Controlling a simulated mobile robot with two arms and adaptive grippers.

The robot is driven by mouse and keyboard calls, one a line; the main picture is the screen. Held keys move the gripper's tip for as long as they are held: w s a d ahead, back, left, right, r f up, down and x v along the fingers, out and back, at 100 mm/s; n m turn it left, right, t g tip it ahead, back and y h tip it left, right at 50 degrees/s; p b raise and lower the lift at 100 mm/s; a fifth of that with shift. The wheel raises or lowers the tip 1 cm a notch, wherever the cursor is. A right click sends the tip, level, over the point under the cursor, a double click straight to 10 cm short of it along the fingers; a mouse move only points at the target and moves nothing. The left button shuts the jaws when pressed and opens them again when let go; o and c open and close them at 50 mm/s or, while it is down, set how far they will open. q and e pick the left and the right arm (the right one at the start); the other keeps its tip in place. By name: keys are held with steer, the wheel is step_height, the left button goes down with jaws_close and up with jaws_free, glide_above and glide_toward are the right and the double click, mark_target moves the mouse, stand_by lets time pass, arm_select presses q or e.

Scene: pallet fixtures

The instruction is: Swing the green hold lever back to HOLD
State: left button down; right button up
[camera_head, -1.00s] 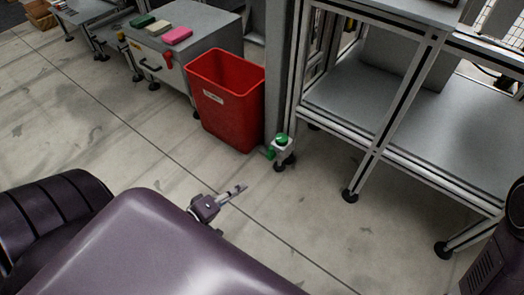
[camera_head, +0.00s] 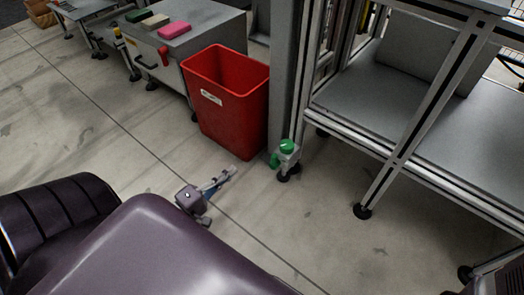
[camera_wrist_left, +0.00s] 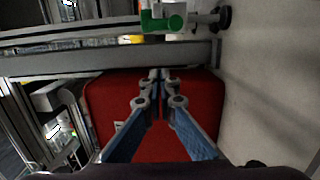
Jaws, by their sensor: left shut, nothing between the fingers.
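The green hold lever (camera_head: 274,160) is on a small pale housing with a green round top (camera_head: 287,146), low at the foot of a grey post, right of the red bin. In the left wrist view the green lever (camera_wrist_left: 163,23) shows at the top, beyond my fingers. My left gripper (camera_head: 226,174) is shut and empty, left of the lever and apart from it, in front of the bin. Its blue-sided fingers (camera_wrist_left: 160,78) meet in the left wrist view, with the red bin behind them. Lever markings are too small to read. My right gripper is not in view.
The red bin (camera_head: 232,112) stands close left of the lever. A metal-framed shelf rack (camera_head: 390,145) with feet stands to the right. A grey cabinet (camera_head: 205,38) with coloured blocks is behind the bin. The floor in front is clear.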

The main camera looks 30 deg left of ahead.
mark_target(275, 161)
arm_select(q)
steer(key=w+d+b, duration=0.5)
steer(key=w+b, duration=0.2)
steer(key=w, duration=0.2)
steer(key=shift+w+d+b, duration=0.3)
steer(key=shift+w, duration=0.1)
